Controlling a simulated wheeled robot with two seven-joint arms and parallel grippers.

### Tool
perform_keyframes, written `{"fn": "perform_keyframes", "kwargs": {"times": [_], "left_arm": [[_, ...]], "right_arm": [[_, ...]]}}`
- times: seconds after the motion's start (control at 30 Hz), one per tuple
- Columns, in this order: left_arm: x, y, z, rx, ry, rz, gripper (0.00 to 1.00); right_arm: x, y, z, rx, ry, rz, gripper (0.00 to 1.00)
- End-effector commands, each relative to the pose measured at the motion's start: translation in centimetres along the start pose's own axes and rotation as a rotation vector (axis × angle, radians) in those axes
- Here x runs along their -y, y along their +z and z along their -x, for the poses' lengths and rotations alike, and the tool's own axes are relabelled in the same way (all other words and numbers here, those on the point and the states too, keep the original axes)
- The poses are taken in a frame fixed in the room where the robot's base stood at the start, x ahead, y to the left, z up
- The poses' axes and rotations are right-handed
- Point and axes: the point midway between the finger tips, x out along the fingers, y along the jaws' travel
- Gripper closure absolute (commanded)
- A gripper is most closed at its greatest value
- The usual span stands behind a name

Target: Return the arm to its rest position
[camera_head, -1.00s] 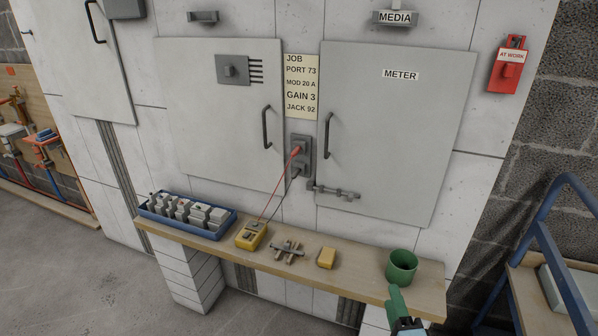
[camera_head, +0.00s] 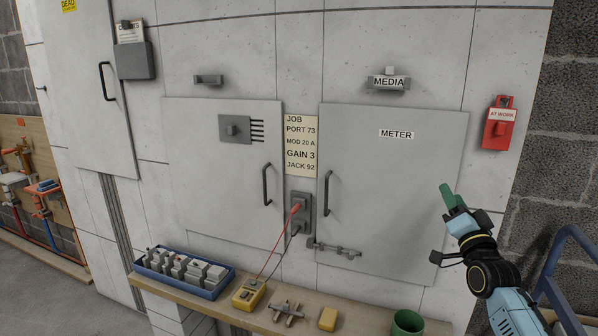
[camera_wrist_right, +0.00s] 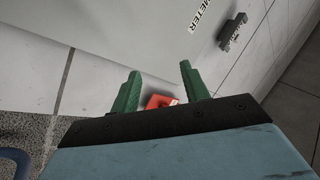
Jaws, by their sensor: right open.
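My right gripper (camera_head: 449,196) has green fingers and is raised in front of the right edge of the METER door (camera_head: 390,220). It is above the bench, apart from the green cup. In the right wrist view the two green fingers (camera_wrist_right: 158,90) stand apart with nothing between them that they hold. A red box shows beyond them in that view. My right arm comes in from the lower right. My left gripper is not in view.
The wooden bench (camera_head: 365,322) carries a blue tray (camera_head: 152,274) of grey blocks, a yellow meter (camera_head: 248,294), metal fittings (camera_head: 287,311), a yellow block (camera_head: 328,318) and a green cup (camera_head: 407,323). A red AT WORK box (camera_head: 499,125) hangs on the wall. A blue frame (camera_head: 555,270) stands at right.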

Motion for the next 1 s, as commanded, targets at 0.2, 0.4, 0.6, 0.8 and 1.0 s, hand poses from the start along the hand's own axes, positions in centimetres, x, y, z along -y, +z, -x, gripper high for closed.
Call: {"fn": "perform_keyframes", "kwargs": {"times": [0.2, 0.4, 0.6, 0.8, 1.0], "left_arm": [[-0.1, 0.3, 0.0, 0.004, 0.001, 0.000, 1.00], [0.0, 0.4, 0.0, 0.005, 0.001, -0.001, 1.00], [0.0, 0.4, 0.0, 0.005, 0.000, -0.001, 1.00], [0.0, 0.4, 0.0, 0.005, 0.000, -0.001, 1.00], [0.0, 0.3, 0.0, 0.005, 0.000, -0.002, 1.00]], "right_arm": [[-2.6, 2.6, 0.3, 0.188, 0.082, 0.699, 0.55], [-8.5, 8.6, 4.6, 0.423, 0.150, 1.046, 0.55], [-15.1, 17.4, 13.8, 0.662, 0.204, 1.006, 0.55], [-20.5, 25.2, 26.0, 0.916, 0.262, 0.958, 0.55], [-23.8, 30.9, 39.9, 1.164, 0.317, 0.905, 0.55]]}}
